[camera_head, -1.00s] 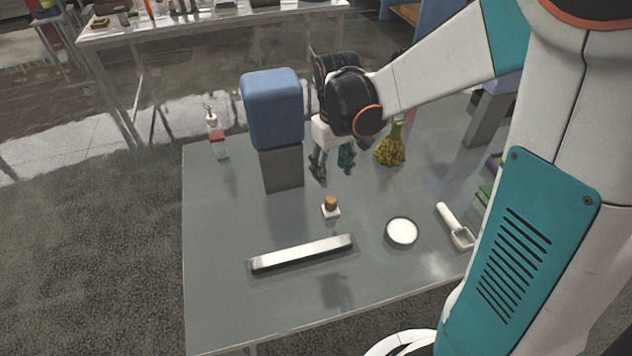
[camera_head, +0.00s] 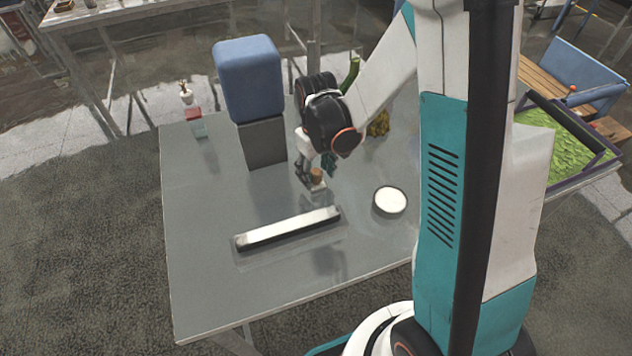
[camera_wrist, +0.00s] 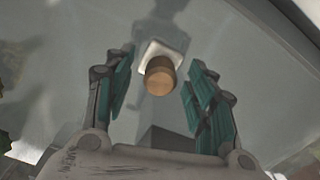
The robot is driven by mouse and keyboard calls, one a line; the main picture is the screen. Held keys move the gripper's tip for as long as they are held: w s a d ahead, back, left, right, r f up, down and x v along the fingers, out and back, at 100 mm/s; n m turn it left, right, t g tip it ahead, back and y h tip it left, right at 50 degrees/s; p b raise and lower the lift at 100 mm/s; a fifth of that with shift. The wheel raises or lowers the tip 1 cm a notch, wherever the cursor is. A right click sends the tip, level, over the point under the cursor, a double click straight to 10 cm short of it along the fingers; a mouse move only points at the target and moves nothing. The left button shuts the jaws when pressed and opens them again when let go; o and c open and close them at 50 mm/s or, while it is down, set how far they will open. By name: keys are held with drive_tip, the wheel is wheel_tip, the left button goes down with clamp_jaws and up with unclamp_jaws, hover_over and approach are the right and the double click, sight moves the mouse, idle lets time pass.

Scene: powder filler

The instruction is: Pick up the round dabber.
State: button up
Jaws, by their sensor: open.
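The dabber (camera_head: 317,177) has a round wooden knob on a small white squarish pad. It stands upright on the grey table (camera_head: 205,275), behind the right end of a long pale bar. My gripper (camera_head: 313,172) is open and low, right at the dabber, and partly covers it. In the wrist view the dabber (camera_wrist: 160,76) shows between the two spread teal fingers of my gripper (camera_wrist: 158,68). A visible gap lies on each side of the knob, so I see no contact there.
The long pale bar (camera_head: 288,228) lies in front of the dabber. A round white dish (camera_head: 389,200) is to the right. A blue block on a grey base (camera_head: 248,80) stands behind left, with a small bottle (camera_head: 195,122) farther left. The table's front left is clear.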

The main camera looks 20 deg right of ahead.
sight(316, 171)
drive_tip(key=shift+f, duration=0.6)
clamp_jaws()
drive_tip(key=shift+r, duration=0.2)
wheel_tip(316, 171, up, 20)
drive_tip(key=p, duration=0.5)
drive_tip(key=shift+f, duration=0.15)
drive_tip(key=c, duration=1.1)
unclamp_jaws()
